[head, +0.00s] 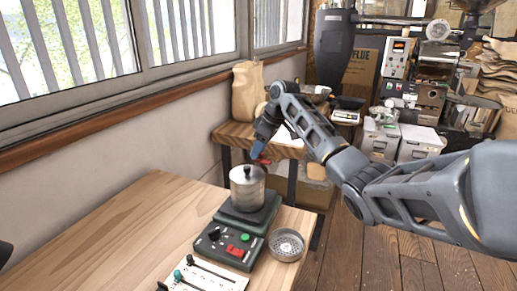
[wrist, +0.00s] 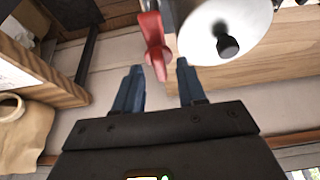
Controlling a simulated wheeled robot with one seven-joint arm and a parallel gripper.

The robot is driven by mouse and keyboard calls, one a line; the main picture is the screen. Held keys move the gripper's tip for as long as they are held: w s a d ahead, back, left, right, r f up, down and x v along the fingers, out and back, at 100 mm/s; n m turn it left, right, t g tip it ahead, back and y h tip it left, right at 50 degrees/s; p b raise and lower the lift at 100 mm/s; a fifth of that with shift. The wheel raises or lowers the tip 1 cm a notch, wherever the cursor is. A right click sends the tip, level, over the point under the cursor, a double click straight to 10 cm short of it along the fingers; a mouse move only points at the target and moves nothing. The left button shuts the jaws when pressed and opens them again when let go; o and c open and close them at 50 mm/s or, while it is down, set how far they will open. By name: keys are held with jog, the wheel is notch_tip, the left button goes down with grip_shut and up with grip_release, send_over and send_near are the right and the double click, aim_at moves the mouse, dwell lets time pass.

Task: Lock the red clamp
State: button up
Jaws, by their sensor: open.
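The red clamp (wrist: 155,45) is a red lever beside the rim of the silver canister (head: 247,190). In the head view a small red part of the clamp (head: 262,160) shows at the canister's upper right, partly hidden by my gripper. The canister's pale lid (wrist: 212,22) has a black knob. My gripper (wrist: 158,67) is open, its two blue-grey fingertips either side of the clamp's near end, with nothing visibly held. In the head view my gripper (head: 257,148) is just above and behind the canister. I cannot tell whether the fingers touch the clamp.
The canister stands on a dark green base with a control box (head: 229,246) in front. A perforated round dish (head: 286,244) lies to its right, and a white slider panel (head: 205,276) in front. The wooden table (head: 120,240) is clear at left. A paper bag (head: 247,92) stands behind.

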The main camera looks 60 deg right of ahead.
jog(key=shift+w+f, duration=0.1)
jog(key=shift+f, duration=0.15)
grip_shut()
dwell(0.3)
